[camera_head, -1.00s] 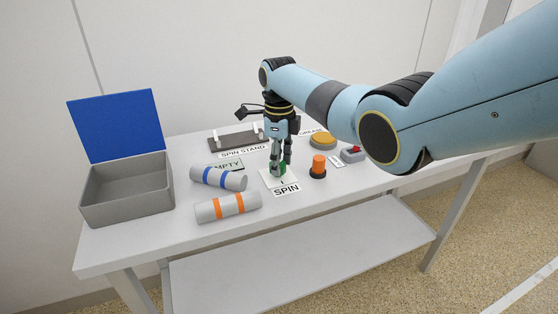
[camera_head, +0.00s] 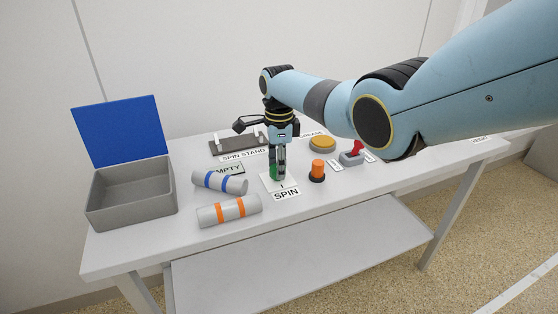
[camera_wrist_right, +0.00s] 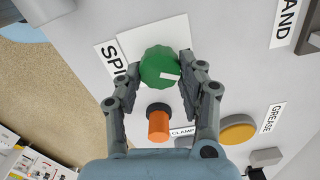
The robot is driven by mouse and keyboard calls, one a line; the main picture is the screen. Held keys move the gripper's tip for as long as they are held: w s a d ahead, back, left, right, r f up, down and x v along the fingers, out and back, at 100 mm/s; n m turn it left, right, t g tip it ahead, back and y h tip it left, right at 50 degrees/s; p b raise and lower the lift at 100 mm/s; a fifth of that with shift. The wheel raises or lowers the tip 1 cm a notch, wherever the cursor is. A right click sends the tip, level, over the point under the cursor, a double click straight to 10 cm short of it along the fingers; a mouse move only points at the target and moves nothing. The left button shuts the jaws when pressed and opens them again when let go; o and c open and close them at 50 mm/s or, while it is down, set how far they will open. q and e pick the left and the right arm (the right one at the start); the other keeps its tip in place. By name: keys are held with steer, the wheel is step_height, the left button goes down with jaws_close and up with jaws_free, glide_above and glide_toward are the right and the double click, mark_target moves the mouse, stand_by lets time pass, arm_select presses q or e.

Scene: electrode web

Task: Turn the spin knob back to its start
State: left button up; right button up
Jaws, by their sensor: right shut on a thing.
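The green spin knob (camera_head: 273,172) stands on a white plate (camera_head: 291,183) marked SPIN, near the middle of the table. In the right wrist view the knob (camera_wrist_right: 158,62) is round with a ridged edge, and a short white mark on its top lies toward the right finger. My right gripper (camera_head: 278,176) points down over the knob and is shut on it, one finger on each side. The fingers hide part of the knob in the head view. My left gripper is in neither view.
An orange knob (camera_head: 317,169) stands close to the right of the plate, with a red-handled lever (camera_head: 352,157) and a yellow button (camera_head: 322,143) beyond. Two banded cylinders (camera_head: 229,210) lie to the left, near an open grey bin (camera_head: 131,208). A dark stand (camera_head: 232,145) is behind.

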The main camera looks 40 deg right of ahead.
steer(key=n+p, duration=0.1)
steer(key=n, duration=0.3)
steer(key=shift+w+n, duration=0.1)
steer(key=shift+n, duration=0.2)
steer(key=n, duration=0.5)
steer(key=shift+w, duration=0.1)
steer(key=n, duration=0.6)
steer(key=shift+w+p, duration=0.1)
steer(key=shift+p, duration=0.25)
steer(key=n, duration=0.5)
steer(key=shift+a, duration=0.15)
steer(key=n, duration=0.5)
steer(key=shift+a+n, duration=0.1)
steer(key=shift+n, duration=0.3)
steer(key=n, duration=1)
steer(key=shift+a+n, duration=0.1)
steer(key=shift+n, duration=0.3)
steer(key=n, duration=0.4)
steer(key=shift+p, duration=0.3)
steer(key=shift+n, duration=0.3)
